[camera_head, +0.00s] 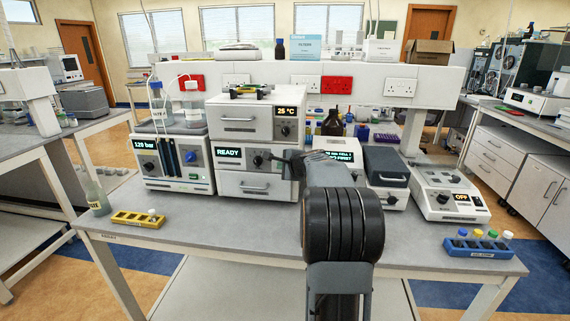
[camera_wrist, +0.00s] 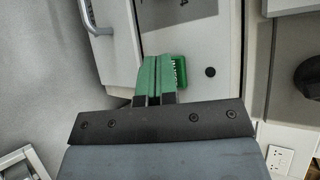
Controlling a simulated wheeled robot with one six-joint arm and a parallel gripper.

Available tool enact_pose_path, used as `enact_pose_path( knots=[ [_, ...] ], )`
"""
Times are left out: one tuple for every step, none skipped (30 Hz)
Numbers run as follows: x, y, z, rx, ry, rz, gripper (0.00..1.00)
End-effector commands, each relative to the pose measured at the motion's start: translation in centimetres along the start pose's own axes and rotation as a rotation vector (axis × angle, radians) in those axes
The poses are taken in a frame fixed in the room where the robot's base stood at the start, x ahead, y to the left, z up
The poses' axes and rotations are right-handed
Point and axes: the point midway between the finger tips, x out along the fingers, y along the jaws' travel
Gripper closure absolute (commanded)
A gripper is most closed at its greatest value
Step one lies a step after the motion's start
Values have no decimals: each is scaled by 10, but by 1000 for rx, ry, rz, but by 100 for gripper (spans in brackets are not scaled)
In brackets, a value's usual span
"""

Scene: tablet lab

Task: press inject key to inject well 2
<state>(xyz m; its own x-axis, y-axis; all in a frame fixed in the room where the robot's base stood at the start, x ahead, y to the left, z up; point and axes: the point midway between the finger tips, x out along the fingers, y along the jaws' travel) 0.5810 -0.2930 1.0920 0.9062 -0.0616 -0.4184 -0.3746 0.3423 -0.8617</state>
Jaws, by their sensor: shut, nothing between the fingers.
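The stacked instrument stands at the middle of the bench; its middle module (camera_head: 229,161) shows READY on a small display. My gripper (camera_head: 277,157) reaches in front of this module's right side, close to its knob. In the wrist view, my gripper (camera_wrist: 159,62) is shut and empty, its green fingers together in front of a pale panel (camera_wrist: 202,35). A small dark round spot (camera_wrist: 210,72) is on that panel, just right of the fingertips. I cannot make out a labelled inject key or well 2. Contact with the panel cannot be told.
A handle (camera_wrist: 97,18) is at the panel's upper left. A yellow rack (camera_head: 125,216) and a blue rack (camera_head: 478,247) lie near the bench front. A display right of the stack is partly hidden by my arm.

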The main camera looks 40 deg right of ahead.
Motion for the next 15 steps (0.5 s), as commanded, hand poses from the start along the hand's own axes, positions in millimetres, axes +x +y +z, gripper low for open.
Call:
enact_pose_path(
  knots=[
    [0,0,0,0,0,0,100],
    [0,0,0,0,0,0,100],
    [0,0,0,0,0,0,100],
    [1,0,0,0,0,0,100],
    [1,-1,-1,0,0,0,100],
    [1,-1,-1,0,0,0,100],
    [1,-1,-1,0,0,0,100],
    [2,-1,-1,0,0,0,100],
    [2,-2,-1,0,0,0,100],
    [2,-2,-2,0,0,0,100],
    [2,-2,-2,0,0,0,100],
    [3,-2,-2,0,0,0,100],
    [3,-2,-2,0,0,0,100],
    [3,-2,-2,0,0,0,100],
    [4,-3,-3,0,0,0,100]
  ],
)
